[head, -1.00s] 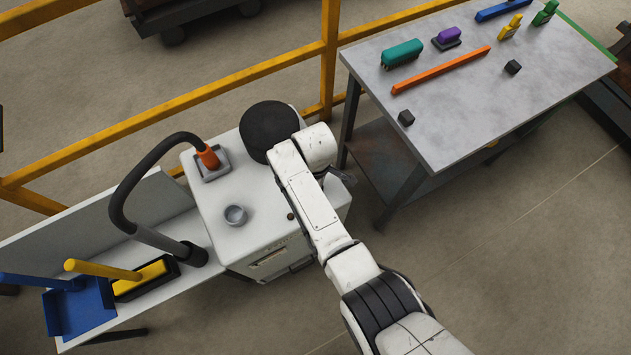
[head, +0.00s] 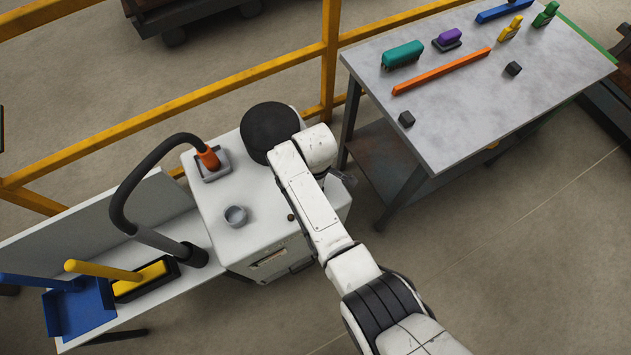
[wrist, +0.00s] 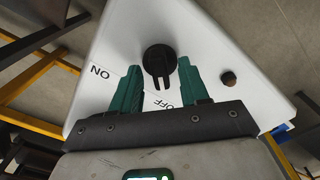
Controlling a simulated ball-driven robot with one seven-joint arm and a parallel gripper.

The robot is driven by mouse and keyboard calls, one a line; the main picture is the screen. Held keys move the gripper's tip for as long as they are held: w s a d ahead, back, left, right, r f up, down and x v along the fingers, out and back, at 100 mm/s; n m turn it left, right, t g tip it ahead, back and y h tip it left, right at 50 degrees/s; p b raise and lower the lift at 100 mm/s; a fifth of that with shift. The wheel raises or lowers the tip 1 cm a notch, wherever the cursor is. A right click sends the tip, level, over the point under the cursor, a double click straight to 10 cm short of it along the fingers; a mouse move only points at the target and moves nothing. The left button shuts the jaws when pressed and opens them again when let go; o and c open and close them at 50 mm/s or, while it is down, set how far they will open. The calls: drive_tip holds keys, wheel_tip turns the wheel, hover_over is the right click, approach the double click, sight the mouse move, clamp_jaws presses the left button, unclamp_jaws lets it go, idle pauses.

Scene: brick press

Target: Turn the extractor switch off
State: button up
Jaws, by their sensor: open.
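The extractor switch (wrist: 158,60) is a round black rotary knob on a white panel in the wrist view. Its forked pointer points down in the picture, towards the printed word OFF; the word ON is to its left. My gripper (wrist: 158,66) is open, with one green finger on each side of the knob. I see a gap on both sides, and cannot tell how deep the fingers reach. In the head view my arm hides the switch and most of the gripper, at the white extractor cabinet (head: 215,205).
A small brown knob (wrist: 229,78) sits right of the switch. On the cabinet are a round black part (head: 268,130), a grey cup (head: 235,215) and an orange-ended hose (head: 209,158). A grey table (head: 445,125) with brushes and blocks stands at right. Yellow rails run behind.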

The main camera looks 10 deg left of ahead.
wheel_tip(320, 180, up, 11)
idle(0.5)
drive_tip(key=shift+f, duration=0.15)
